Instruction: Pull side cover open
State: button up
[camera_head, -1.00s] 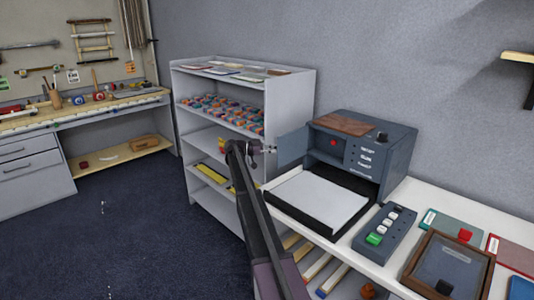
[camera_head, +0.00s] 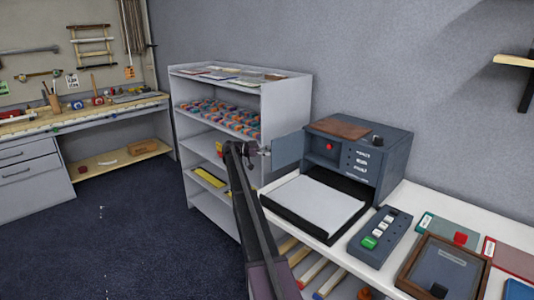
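The side cover (camera_head: 287,150) is a flat blue-grey panel at the left of the blue-grey machine (camera_head: 385,160). It stands swung outward to the left, and the machine's front recess with a red knob (camera_head: 329,147) is exposed. My gripper (camera_head: 264,150) is at the free left edge of the cover, at the end of my dark arm. The fingers are small and seen from behind, so I cannot tell whether they touch or grip the cover.
A black tray with a white sheet (camera_head: 315,203) lies before the machine. A button box (camera_head: 380,236) and a wood-framed box (camera_head: 443,265) stand to the right on the white table. A grey shelf unit (camera_head: 288,110) stands just behind my gripper.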

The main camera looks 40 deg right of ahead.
dwell(0.5)
jog(key=v, duration=0.7)
jog(key=shift+w+a, duration=0.1)
